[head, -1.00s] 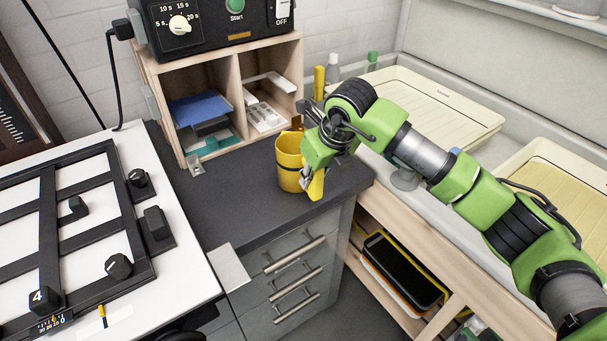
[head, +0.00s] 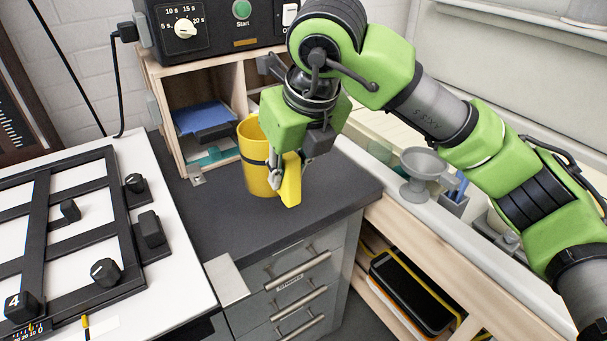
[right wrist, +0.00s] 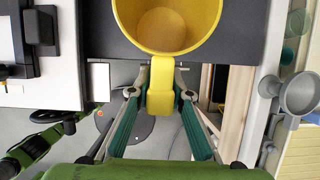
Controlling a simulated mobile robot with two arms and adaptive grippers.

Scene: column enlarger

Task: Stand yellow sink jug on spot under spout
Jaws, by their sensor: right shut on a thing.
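The yellow jug (head: 254,147) is upright over the dark counter. It also shows from above in the right wrist view (right wrist: 165,28), where its inside looks empty. My right gripper (right wrist: 160,94) is shut on the jug's yellow handle, one finger on each side; in the head view this gripper (head: 287,163) is at the jug's right side. The jug looks raised, but I cannot tell how large a gap lies under it. I cannot make out the spout or the spot under it. My left gripper is out of view.
A wooden shelf unit (head: 158,115) with a black timer (head: 215,22) on top stands behind the jug. A white table with a black frame (head: 42,200) is at left. A grey funnel (head: 424,165) is at right. The front counter top (head: 240,238) is clear.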

